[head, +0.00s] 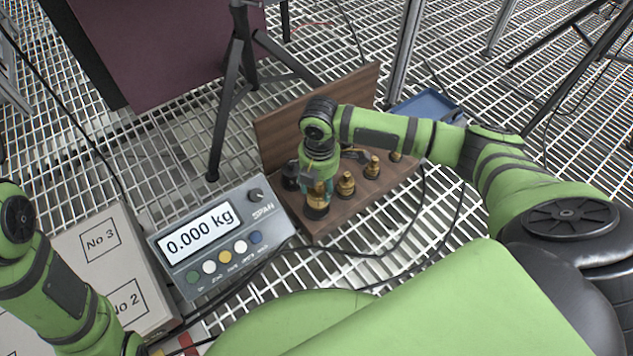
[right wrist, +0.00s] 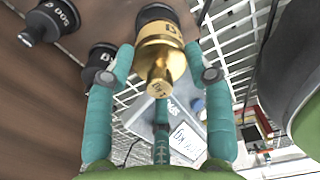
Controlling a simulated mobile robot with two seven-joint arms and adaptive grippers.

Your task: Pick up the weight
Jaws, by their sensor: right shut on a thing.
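The weight (head: 317,203) is a brass piece with a black base, at the near left end of a wooden stand (head: 345,205). My right gripper (head: 318,183) comes down over it from above, its teal fingers around the knob. In the right wrist view the brass weight (right wrist: 162,50) sits between the teal fingers of my right gripper (right wrist: 160,75), which are shut on it. I cannot tell whether its base is clear of the wood. My left arm shows at the left of the head view, but its gripper is out of the picture.
Several other weights (head: 346,184) stand on the wooden stand beside the held one. A grey scale (head: 222,238) reading 0.000 kg is to the left. A black tripod (head: 238,75) stands behind, and cables cross the grating.

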